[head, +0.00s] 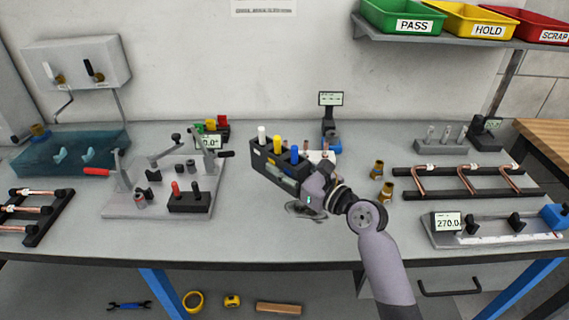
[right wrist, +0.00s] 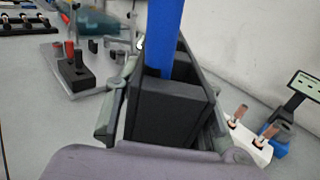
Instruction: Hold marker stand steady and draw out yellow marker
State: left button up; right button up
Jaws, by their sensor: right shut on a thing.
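The black marker stand (head: 262,162) is near the middle of the bench, running diagonally. It holds a white marker (head: 262,134), a yellow marker (head: 277,144) and a blue marker (head: 294,153), all upright; yellow is in the middle. My right gripper (head: 292,180) is shut on the stand's near end, beside the blue marker. In the right wrist view, its fingers lie on either side of the stand (right wrist: 165,118), with the blue marker (right wrist: 164,40) rising between them. The yellow marker is not discernible there. I cannot tell whether the stand touches the bench. My left gripper is not in view.
A clamp fixture plate (head: 155,205) stands to the left of the stand. A small block with red, yellow and green tops (head: 213,132) is behind it. Brass fittings (head: 383,180) and a copper tube rack (head: 465,182) are to the right. Bare bench lies in front.

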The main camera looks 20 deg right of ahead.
pick_arm(q)
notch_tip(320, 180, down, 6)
jog(key=b, duration=0.6)
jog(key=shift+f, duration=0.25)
pick_arm(e)
jog(key=shift+f, duration=5.2)
pick_arm(q)
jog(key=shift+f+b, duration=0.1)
jog(key=shift+b, duration=0.2)
pick_arm(e)
jog(key=shift+f, duration=0.2)
jog(key=shift+f, duration=0.15)
